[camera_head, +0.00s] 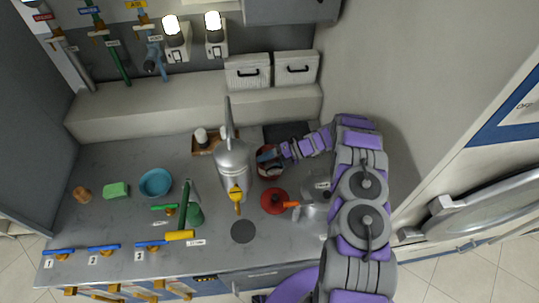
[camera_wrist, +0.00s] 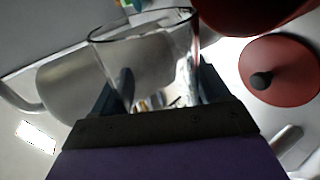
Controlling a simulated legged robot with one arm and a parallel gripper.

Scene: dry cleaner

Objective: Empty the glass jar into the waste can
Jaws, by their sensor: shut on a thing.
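My gripper (camera_head: 268,155) is shut on the clear glass jar (camera_wrist: 145,45), whose round rim shows in the wrist view between the two fingers (camera_wrist: 160,88). Small light and brownish bits show through the glass low in the jar. The red waste can (camera_head: 263,173) is right at my gripper in the head view, partly hidden by it. Its red wall also shows at the top right of the wrist view (camera_wrist: 245,14). I cannot tell whether the jar is over the can or beside it. The jar is hard to make out in the head view.
A red lid with a black knob (camera_head: 274,202) lies in front of the can. A tall metal vessel (camera_head: 232,160) stands close on the left. A teal bowl (camera_head: 156,182), green sponge (camera_head: 116,190) and green funnel-like piece (camera_head: 195,216) are further left. A wall bounds the right.

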